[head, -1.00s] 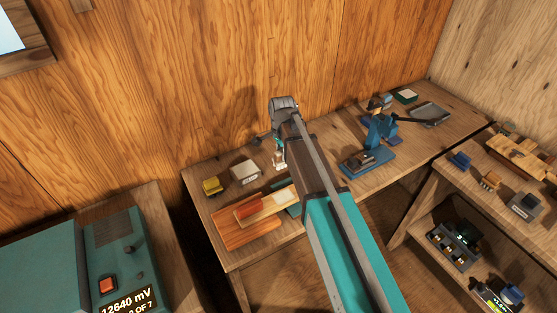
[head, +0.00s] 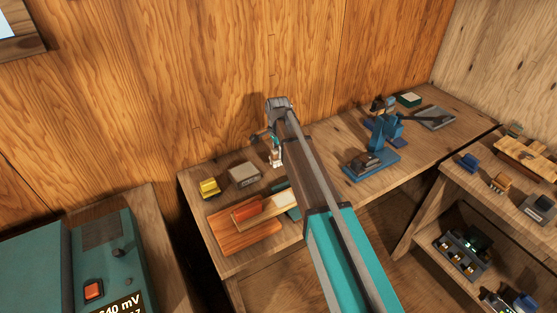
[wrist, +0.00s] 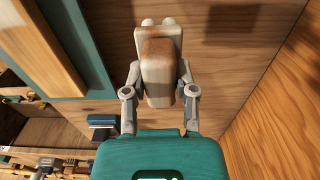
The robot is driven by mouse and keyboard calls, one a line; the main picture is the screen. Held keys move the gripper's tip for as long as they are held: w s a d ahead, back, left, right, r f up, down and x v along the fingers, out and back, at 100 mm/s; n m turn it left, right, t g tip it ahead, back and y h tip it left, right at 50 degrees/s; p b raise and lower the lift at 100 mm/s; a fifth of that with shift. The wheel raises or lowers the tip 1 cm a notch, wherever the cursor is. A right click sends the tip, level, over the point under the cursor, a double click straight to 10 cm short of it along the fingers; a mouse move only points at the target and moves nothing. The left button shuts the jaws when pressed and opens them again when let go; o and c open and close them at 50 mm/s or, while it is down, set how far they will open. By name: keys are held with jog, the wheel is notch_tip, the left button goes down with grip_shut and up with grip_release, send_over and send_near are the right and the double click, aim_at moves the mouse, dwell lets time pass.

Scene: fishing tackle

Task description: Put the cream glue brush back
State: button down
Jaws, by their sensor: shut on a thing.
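My gripper (head: 277,160) hangs down over the back of the workbench, beside the grey-white box; the arm partly hides it. In the wrist view my gripper (wrist: 158,32) has both fingers closed around a cream and brown block-like piece (wrist: 158,75), which I take to be the cream glue brush. Its lower part is hidden by the fingers and the teal palm. I cannot tell in the head view whether it touches the bench.
A yellow item (head: 209,188) and a grey-white box (head: 244,174) stand to the left. A reddish wooden board (head: 245,238) lies in front, with a teal-edged piece (head: 293,213) beside it. A blue vise (head: 372,164) stands right. The wood wall is close behind.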

jog(key=shift+w+a+f+b, duration=0.1)
jog(key=shift+w+f+b, duration=0.35)
jog(key=shift+f+b, duration=1.55)
jog(key=shift+b, duration=0.05)
jog(key=shift+f, duration=0.2)
jog(key=shift+c, duration=2)
grip_release()
jog(key=shift+r, duration=0.1)
jog(key=shift+r, duration=0.15)
notch_tip(320, 180, up, 12)
jog(key=p, duration=1.2)
